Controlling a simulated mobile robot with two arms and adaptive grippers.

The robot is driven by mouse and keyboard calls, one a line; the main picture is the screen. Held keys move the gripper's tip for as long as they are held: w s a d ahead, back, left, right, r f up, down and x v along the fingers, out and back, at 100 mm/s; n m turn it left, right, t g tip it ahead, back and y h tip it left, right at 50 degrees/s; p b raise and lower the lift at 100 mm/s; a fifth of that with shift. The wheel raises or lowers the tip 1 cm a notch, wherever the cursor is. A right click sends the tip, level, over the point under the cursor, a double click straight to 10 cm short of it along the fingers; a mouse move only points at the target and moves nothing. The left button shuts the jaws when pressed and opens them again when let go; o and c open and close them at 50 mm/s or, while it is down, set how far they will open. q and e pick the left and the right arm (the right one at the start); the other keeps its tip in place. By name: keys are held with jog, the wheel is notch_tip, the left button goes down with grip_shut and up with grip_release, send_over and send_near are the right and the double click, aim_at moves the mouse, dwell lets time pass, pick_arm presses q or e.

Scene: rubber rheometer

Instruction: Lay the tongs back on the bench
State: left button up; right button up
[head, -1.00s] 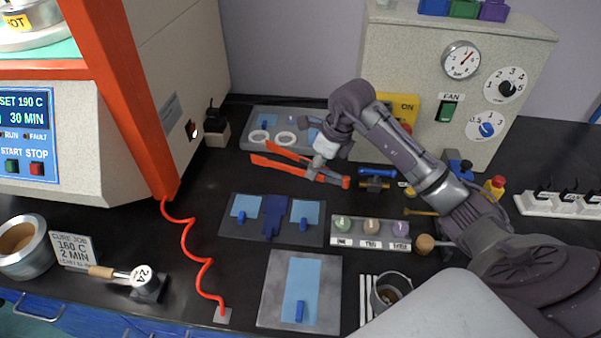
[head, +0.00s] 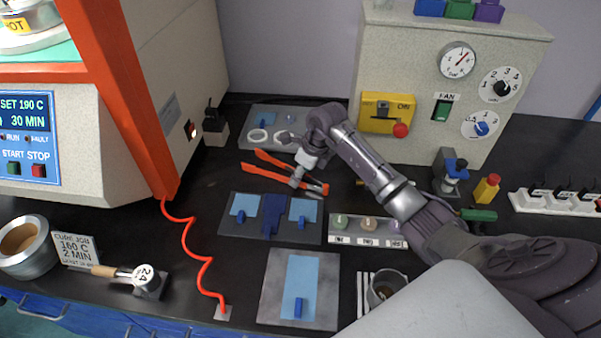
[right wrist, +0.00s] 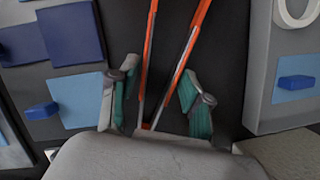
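The orange tongs (head: 262,170) lie spread in a V on the dark bench, behind the mat with blue pieces. Their arms also show in the right wrist view (right wrist: 148,50). My right gripper (head: 297,181) is low over the joined end of the tongs. In the right wrist view its two green-padded fingers (right wrist: 156,100) stand apart on either side of the tongs, with dark gaps between pads and tongs. The gripper covers part of the tongs in the head view. My left gripper is not in view.
A grey tray with white rings (head: 250,143) lies behind the tongs. The mat with blue pieces (head: 230,222) is in front. A holder with coloured knobs (head: 352,239) is at front right, and an orange press post (head: 125,90) stands at left.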

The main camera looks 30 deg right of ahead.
jog(key=shift+o, duration=0.5)
jog(key=shift+r, duration=0.25)
jog(key=b+v, duration=0.1)
jog(key=v, duration=1)
jog(key=shift+r, duration=0.25)
jog(key=shift+s, duration=0.15)
